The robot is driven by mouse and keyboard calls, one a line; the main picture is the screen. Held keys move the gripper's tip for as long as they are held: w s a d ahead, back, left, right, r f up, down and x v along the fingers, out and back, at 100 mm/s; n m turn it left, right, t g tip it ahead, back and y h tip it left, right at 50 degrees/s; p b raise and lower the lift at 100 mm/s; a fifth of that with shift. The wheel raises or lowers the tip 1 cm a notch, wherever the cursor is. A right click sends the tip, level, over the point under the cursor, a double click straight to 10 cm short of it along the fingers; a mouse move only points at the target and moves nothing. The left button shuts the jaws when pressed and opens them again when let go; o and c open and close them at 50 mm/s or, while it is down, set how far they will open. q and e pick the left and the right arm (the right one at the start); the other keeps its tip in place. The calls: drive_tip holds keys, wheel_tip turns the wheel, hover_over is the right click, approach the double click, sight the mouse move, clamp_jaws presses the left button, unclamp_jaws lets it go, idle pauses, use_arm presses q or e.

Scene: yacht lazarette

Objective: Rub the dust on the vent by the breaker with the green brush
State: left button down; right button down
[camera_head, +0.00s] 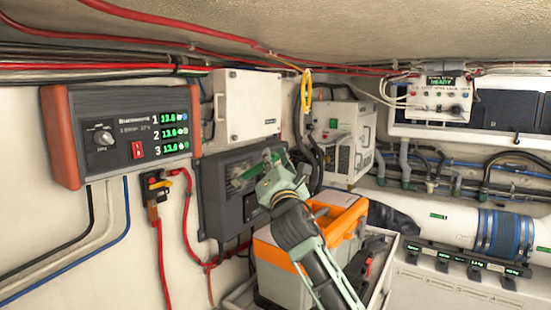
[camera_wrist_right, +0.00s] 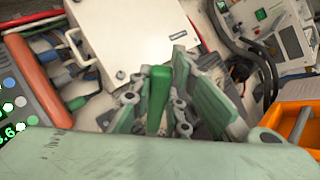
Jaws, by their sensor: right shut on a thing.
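My right gripper (camera_head: 270,170) reaches up from the bottom in the head view, in front of a dark grey wall box (camera_head: 217,205). In the right wrist view my right gripper (camera_wrist_right: 160,85) is shut on the green brush (camera_wrist_right: 157,100), whose green body shows between the fingers. My left gripper is not in view.
A panel with green digits (camera_head: 125,132) and a white box (camera_head: 245,105) hang above. Red cables (camera_head: 187,220) run down beside the dark box. An orange and grey toolbox (camera_head: 285,268) stands below, beside my right arm. A white unit (camera_head: 345,140) is behind.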

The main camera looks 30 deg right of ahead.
drive_tip(key=shift+d+r+p, duration=0.1)
drive_tip(key=shift+r+p, duration=0.5)
drive_tip(key=shift+p, duration=0.05)
drive_tip(key=shift+w+d, duration=0.55)
drive_tip(key=shift+d, duration=0.25)
drive_tip(key=shift+w+d+r+p, duration=0.65)
drive_tip(key=shift+w+d, duration=1.15)
drive_tip(key=shift+d, duration=1.25)
drive_tip(key=shift+s+a+f, duration=0.1)
drive_tip(key=shift+s+a, duration=0.7)
drive_tip(key=shift+a, duration=0.5)
drive_tip(key=shift+s+a, duration=0.75)
drive_tip(key=shift+a, duration=0.6)
drive_tip(key=shift+s+a+f, duration=0.1)
drive_tip(key=shift+s+a, duration=0.7)
drive_tip(key=shift+a, duration=0.5)
drive_tip(key=shift+d, duration=0.1)
drive_tip(key=shift+s+d, duration=0.4)
drive_tip(key=shift+s, duration=0.15)
drive_tip(key=shift+s+d, duration=0.35)
drive_tip(key=shift+s, duration=0.3)
drive_tip(key=shift+s+d, duration=0.4)
drive_tip(key=shift+s, duration=0.25)
drive_tip(key=shift+s+d, duration=0.35)
drive_tip(key=shift+s, duration=0.3)
